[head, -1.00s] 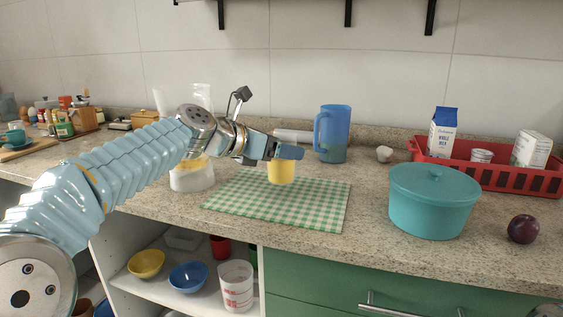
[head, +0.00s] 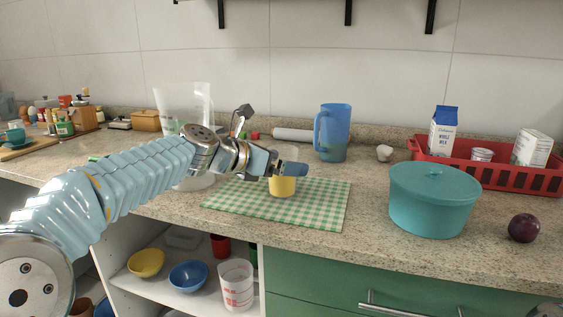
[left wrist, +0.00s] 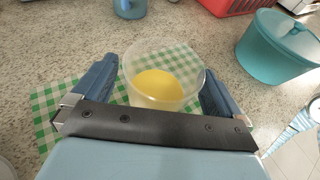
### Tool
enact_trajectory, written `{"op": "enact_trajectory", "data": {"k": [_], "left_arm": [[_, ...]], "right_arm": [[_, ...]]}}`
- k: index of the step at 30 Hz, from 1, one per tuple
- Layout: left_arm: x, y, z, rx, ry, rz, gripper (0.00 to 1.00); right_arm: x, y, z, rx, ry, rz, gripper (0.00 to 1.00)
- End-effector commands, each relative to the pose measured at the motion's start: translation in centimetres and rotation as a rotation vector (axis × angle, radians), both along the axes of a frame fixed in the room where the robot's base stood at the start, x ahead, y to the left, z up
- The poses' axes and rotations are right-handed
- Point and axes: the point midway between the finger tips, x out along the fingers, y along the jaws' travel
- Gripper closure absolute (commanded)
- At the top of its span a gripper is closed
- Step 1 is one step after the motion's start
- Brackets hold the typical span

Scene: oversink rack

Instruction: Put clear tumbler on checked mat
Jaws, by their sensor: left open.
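The clear tumbler (head: 283,187), with yellow contents, stands upright on the green-and-white checked mat (head: 325,205), toward its back middle. My left gripper (head: 285,167) is open around the tumbler's upper part and hides some of its rim. In the left wrist view the tumbler (left wrist: 162,90) sits between the two blue fingers (left wrist: 158,88), with a visible gap at least on the left side. The mat (left wrist: 48,108) also shows there. My right gripper is not in view.
A blue pitcher (head: 332,133) stands behind the mat. A teal lidded pot (head: 432,200) is to the right, with a plum (head: 523,228) and a red crate (head: 490,179) beyond. A tall clear pitcher (head: 186,110) is partly behind my left arm. The mat's right half is clear.

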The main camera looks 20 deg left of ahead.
Motion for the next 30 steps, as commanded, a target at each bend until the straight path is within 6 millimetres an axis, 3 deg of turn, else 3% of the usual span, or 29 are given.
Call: {"op": "enact_trajectory", "data": {"k": [5, 18, 30], "left_arm": [[-1.1, 0.8, 0.9, -0.001, -0.003, 0.001, 0.00], [-8.0, 6.0, 3.9, -0.002, -0.002, 0.001, 0.00], [-9.1, 6.6, 4.4, -0.001, 0.001, -0.001, 0.00]], "right_arm": [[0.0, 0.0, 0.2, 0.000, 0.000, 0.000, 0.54], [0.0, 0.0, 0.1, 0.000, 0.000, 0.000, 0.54], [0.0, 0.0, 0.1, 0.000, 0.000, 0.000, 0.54]]}}
